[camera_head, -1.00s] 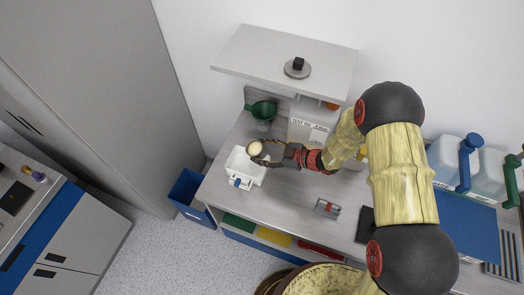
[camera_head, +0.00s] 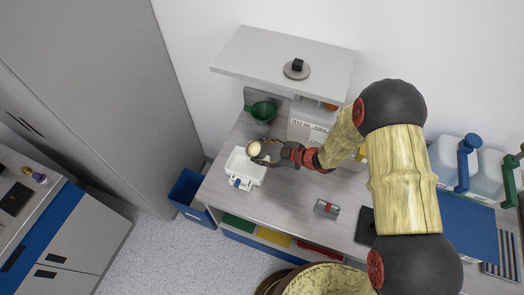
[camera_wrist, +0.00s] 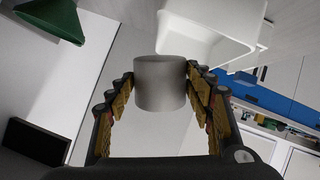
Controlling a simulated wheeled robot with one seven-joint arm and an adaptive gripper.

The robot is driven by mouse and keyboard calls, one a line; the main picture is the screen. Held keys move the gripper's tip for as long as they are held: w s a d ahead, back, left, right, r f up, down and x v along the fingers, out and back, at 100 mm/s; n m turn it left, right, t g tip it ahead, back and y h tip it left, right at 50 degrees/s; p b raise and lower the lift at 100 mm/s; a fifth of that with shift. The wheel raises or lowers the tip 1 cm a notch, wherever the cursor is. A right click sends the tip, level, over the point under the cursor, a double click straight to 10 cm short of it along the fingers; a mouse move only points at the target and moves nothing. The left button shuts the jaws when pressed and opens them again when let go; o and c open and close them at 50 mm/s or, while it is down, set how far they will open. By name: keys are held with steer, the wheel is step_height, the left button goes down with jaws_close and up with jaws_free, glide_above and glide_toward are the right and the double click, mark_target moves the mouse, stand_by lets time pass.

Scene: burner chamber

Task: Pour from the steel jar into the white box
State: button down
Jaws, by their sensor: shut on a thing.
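The steel jar (camera_head: 254,148) is held at the left end of my arm in the head view, with a pale yellowish round top showing. In the wrist view the grey jar (camera_wrist: 160,84) sits between both fingers. My gripper (camera_head: 262,153) is shut on it. The white box (camera_head: 236,166) is an open container on the bench. The jar is at the box's upper right edge in the head view. The white box also shows beyond the jar in the wrist view (camera_wrist: 212,38). I cannot tell the jar's exact tilt or height.
A green funnel (camera_head: 263,111) stands behind the box, under a grey shelf (camera_head: 285,62). A labelled container (camera_head: 307,132) is behind my gripper. A small grey-and-red item (camera_head: 327,208) lies on the bench. A blue bin (camera_head: 188,192) stands on the floor at left.

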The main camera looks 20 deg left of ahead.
steer(key=shift+r, duration=0.2)
steer(key=shift+h, duration=0.3)
steer(key=shift+r+n+t+h, duration=0.2)
steer(key=shift+n+t+h, duration=0.1)
steer(key=shift+n, duration=0.1)
steer(key=shift+a+r+n+h+b, duration=0.1)
steer(key=shift+r+n+h+b, duration=0.05)
steer(key=shift+n+h+b, duration=0.2)
stand_by(0.3)
steer(key=shift+s+a+r+n+t+h+b, duration=0.1)
steer(key=shift+n+t+h+b, duration=0.25)
steer(key=shift+b, duration=0.4)
steer(key=shift+s+a+r+n+t+h+b, duration=0.1)
steer(key=shift+t+h+b, duration=0.3)
steer(key=shift+b, duration=0.35)
stand_by(0.4)
steer(key=shift+s+a+n+t+h+b, duration=0.2)
steer(key=shift+n+t+h+b, duration=0.45)
steer(key=shift+b, duration=2.35)
steer(key=shift+s+a+h+b, duration=0.1)
steer(key=shift+h+b, duration=0.35)
steer(key=shift+b, duration=1.85)
